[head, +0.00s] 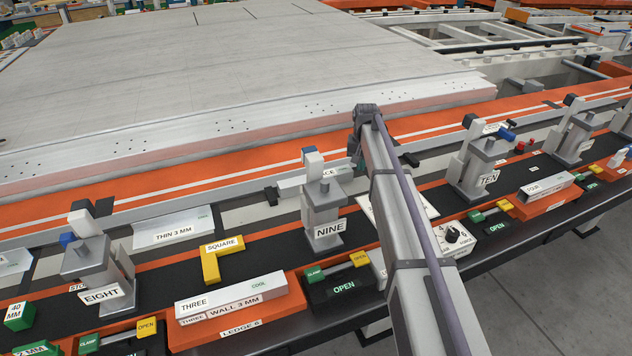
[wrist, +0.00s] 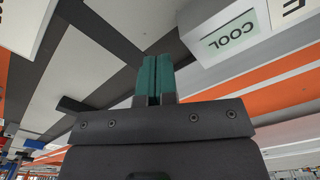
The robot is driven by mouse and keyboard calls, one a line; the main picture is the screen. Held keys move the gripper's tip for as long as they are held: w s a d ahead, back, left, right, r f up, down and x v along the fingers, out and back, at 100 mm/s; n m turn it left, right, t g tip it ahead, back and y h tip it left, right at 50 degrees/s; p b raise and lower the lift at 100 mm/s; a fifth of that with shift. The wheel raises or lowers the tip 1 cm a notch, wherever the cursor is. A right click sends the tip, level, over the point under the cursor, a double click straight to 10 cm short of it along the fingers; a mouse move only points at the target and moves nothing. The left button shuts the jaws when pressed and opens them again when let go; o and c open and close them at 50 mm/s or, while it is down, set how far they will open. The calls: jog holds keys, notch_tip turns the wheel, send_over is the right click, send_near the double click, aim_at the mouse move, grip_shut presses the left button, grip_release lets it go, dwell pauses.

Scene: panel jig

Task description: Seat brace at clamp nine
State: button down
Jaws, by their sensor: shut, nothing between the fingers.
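Clamp nine (head: 323,212) is a grey post labelled NINE on the black strip, with a white top piece. Its front display (head: 344,287) reads OPEN, between a green CLAMP button and a yellow button. A pale bar (head: 292,185) lies behind clamp nine, partly hidden by it. Only "ACE" of its label shows, so it seems to be the brace. In the wrist view, my gripper (wrist: 153,78) has its green fingers together and empty. A pale block (wrist: 235,38) with a COOL display is at upper right there, apart from the fingers. My arm hides the area right of clamp nine.
Clamp eight (head: 100,265) stands left and clamp ten (head: 483,165) right. A yellow square (head: 222,258) lies left of clamp nine. Bars labelled THREE (head: 230,298) sit on an orange ledge in front. A dial box (head: 455,238) stands right of my arm.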

jog(key=shift+s+a, duration=0.3)
jog(key=shift+a, duration=0.45)
jog(key=shift+s+a, duration=0.25)
jog(key=shift+a, duration=0.45)
dwell(0.4)
jog(key=shift+w+d, duration=0.2)
jog(key=shift+d, duration=0.3)
jog(key=shift+w+d, duration=0.15)
jog(key=shift+d, duration=0.3)
notch_tip(320, 180, up, 8)
jog(key=p, duration=0.8)
